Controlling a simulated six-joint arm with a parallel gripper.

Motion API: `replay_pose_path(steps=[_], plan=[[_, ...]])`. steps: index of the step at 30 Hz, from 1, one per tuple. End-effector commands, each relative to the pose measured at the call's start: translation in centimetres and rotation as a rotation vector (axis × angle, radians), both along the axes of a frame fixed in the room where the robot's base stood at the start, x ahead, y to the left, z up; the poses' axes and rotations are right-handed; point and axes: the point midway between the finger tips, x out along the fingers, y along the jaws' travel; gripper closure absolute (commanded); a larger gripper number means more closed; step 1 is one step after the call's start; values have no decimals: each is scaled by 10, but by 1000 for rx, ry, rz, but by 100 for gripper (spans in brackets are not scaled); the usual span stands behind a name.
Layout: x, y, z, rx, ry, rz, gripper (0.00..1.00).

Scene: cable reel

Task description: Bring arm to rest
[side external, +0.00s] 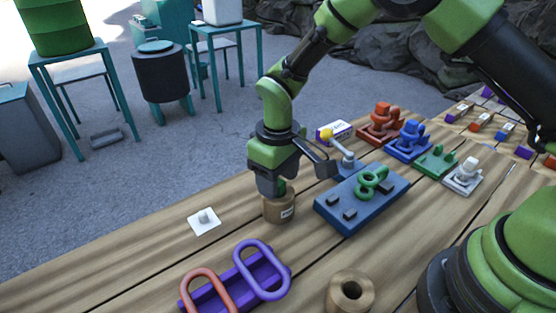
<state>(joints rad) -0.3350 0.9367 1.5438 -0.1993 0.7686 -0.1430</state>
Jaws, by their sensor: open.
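My gripper (295,178) is open, low over the middle of the wooden table. Its left finger is just above or beside a brown cylindrical reel (280,209) with a small white label. Something green shows at the reel's top, partly hidden by that finger. I cannot tell whether the finger touches the reel. The right finger is spread out toward the blue board (345,219), which has a green looped piece (371,184) on it and a grey lever with a yellow knob (326,134) behind.
A purple tray (215,297) with purple and orange loops lies front left. A brown ring (350,291) is at the front. A white plate (204,221) lies left. Red (380,123), blue (409,142), green (436,161) and white (464,176) fixtures line the right.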

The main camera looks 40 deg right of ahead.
Motion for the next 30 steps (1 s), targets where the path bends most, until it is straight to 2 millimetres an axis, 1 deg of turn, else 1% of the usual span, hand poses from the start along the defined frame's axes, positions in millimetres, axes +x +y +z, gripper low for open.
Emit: replay_pose_path(steps=[6, 9, 12, 17, 20, 23, 25, 27, 29, 30], plan=[[1, 0, 44, 2, -7, 0, 47], [1, 0, 62, 2, -6, 2, 47], [1, 0, 77, 1, -5, 1, 47], [-1, -2, 94, 5, -10, -7, 47], [-6, -8, 114, 24, -38, -39, 47], [-18, -21, 145, 61, -90, -101, 47], [-31, -32, 169, 92, -134, -155, 47], [-48, -43, 190, 124, -179, -209, 47], [-63, -51, 205, 150, -218, -256, 47], [-74, -57, 214, 168, -244, -286, 47]])
